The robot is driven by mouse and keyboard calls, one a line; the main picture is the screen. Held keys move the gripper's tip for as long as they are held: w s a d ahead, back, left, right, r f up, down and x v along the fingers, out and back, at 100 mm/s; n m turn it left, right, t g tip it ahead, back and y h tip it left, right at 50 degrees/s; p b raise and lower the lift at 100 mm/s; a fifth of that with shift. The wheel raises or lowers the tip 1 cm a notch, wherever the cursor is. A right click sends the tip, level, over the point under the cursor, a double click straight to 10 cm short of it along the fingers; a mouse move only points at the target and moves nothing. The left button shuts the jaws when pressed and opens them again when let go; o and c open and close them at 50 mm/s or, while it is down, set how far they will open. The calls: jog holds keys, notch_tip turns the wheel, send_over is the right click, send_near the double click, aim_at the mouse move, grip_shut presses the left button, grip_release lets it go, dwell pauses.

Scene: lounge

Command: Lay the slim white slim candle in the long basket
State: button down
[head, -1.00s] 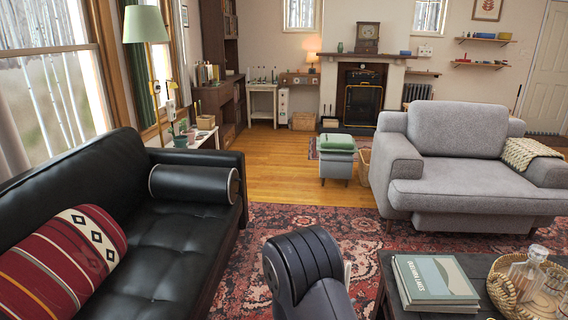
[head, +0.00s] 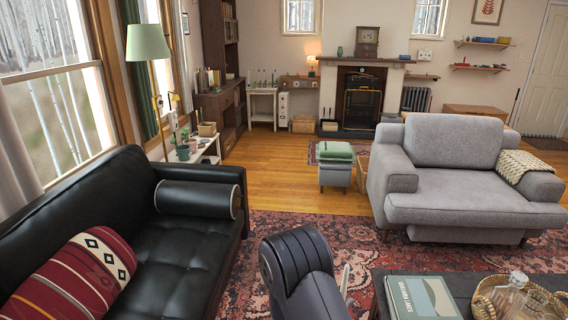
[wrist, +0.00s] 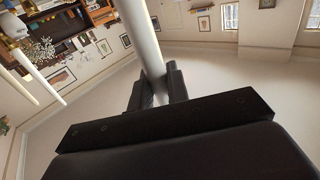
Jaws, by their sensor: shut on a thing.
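In the wrist view my gripper (wrist: 158,88) is shut on a slim white candle (wrist: 142,35), which extends upward from between the dark fingers. In the head view my arm hides the gripper, and a thin pale piece, likely the candle (head: 345,277), shows just right of the arm. I cannot tell for sure which basket is the long one. A small tan basket (head: 207,129) stands on the low white table by the window.
A black sofa (head: 180,255) is on the left and a grey armchair (head: 455,180) on the right. A dark coffee table (head: 455,283) with a book and round wicker tray (head: 483,305) is close at right. Rug and wood floor between are open up to the stool (head: 334,178).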

jog(key=shift+r+p, duration=1.3)
jog(key=shift+r, duration=0.15)
jog(key=shift+s, duration=0.1)
